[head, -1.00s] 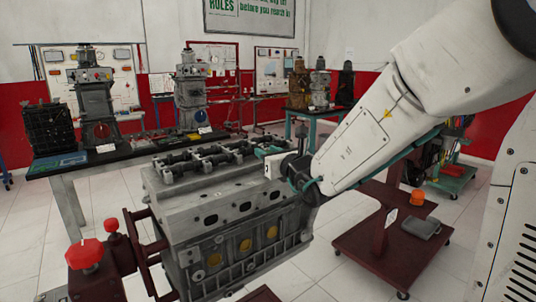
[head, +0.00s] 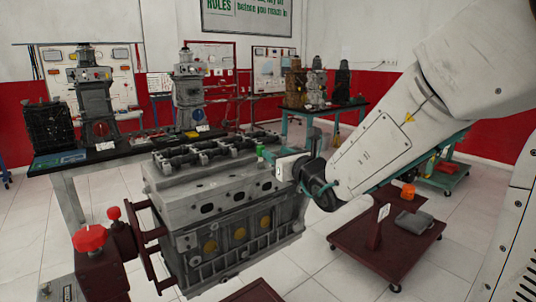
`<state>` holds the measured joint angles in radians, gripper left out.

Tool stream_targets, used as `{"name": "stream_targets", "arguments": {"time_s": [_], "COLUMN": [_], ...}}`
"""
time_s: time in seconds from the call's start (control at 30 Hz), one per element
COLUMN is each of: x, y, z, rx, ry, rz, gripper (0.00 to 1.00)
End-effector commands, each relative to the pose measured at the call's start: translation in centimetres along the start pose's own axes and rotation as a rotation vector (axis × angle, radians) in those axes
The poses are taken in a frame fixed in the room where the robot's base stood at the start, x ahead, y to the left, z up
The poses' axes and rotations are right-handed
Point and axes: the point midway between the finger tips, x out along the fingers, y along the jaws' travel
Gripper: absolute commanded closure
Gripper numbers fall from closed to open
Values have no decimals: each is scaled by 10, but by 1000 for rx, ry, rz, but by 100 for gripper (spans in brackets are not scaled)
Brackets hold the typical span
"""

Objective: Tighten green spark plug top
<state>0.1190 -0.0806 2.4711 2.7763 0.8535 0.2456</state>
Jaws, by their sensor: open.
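The grey engine block (head: 222,205) stands in the middle of the head view. A small green spark plug top (head: 260,151) stands upright at the right end of the block's top face. My gripper (head: 266,162) is at that end of the block, just right of and slightly below the green top in the picture. It is open. The arm reaches in from the upper right. The wrist hides part of the block's right end, and I cannot tell whether the fingers touch the plug.
A red-knobbed stand (head: 92,240) holds the block at the left. A dark red trolley (head: 385,245) with an orange object (head: 408,191) stands at the right. A long bench (head: 110,157) with engine trainers is behind. White floor is free between block and trolley.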

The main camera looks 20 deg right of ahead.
Motion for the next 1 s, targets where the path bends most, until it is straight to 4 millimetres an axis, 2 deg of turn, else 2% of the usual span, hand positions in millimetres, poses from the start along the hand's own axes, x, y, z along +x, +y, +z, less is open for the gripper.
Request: {"name": "stream_targets", "arguments": {"time_s": [0.23,0.3,0.4,0.47,0.57,0.77,0.87,1.0], "x": [2,2,3,3,3,-13,-28,-49], "y": [13,10,-6,-3,3,5,-8,-41], "z": [0,-1,-7,-12,-30,-90,-121,-154], "rx": [0,0,-7,-49,-148,-440,-629,-922], "ry": [1,2,15,36,112,367,512,696], "rz": [18,11,-11,24,100,286,365,444], "gripper": [57,57,57,57,57,57,57,57]}}
